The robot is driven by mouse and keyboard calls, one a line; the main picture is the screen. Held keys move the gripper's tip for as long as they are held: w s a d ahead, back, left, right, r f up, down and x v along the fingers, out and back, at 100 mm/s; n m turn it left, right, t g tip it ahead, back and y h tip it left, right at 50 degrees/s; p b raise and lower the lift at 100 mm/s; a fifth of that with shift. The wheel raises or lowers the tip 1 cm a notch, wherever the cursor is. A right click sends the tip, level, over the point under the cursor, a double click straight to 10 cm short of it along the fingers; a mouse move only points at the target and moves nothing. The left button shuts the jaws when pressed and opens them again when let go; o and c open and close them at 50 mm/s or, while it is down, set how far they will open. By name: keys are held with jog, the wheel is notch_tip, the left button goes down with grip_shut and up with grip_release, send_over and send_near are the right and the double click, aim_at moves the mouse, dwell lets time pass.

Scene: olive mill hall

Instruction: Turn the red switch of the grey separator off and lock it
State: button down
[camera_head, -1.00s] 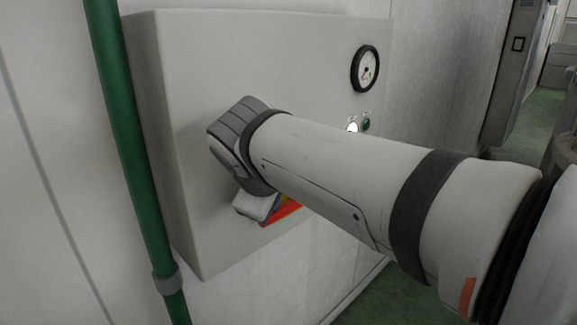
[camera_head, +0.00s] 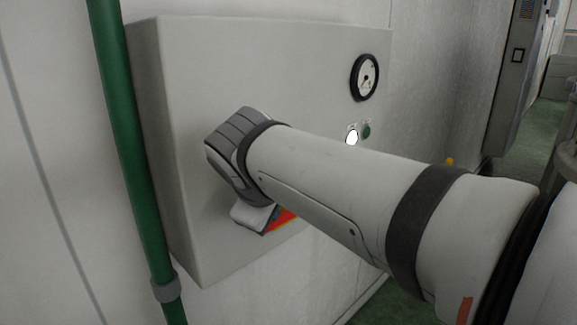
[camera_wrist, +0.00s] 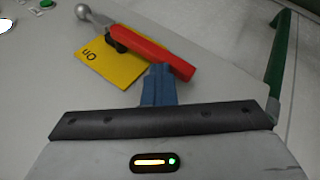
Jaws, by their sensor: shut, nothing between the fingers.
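The red switch (camera_wrist: 152,50) is a long red bar over a yellow plate (camera_wrist: 92,68) in the wrist view. A metal rod with a grey ball shows at its upper left end. The plate's word "ON" reads upside down. My gripper (camera_wrist: 158,85) has its blue fingers together, with nothing between them. The fingertips appear close to the bar's lower right half; I cannot tell whether they touch. In the head view my gripper (camera_head: 273,214) is in front of the grey separator's panel (camera_head: 260,60). Only a sliver of the red switch (camera_head: 285,217) shows there. No lock is discernible.
A gauge (camera_head: 365,77), a lit white lamp (camera_head: 352,138) and a green button (camera_head: 366,131) are on the panel's right side. A green pipe (camera_head: 128,150) runs down just left of the panel. Green floor shows at the lower right.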

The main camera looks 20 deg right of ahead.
jog(key=a+p+v, duration=0.2)
jog(key=p+v, duration=0.1)
jog(key=v, duration=0.9)
jog(key=shift+f, duration=0.3)
jog(key=shift+a+r, duration=0.1)
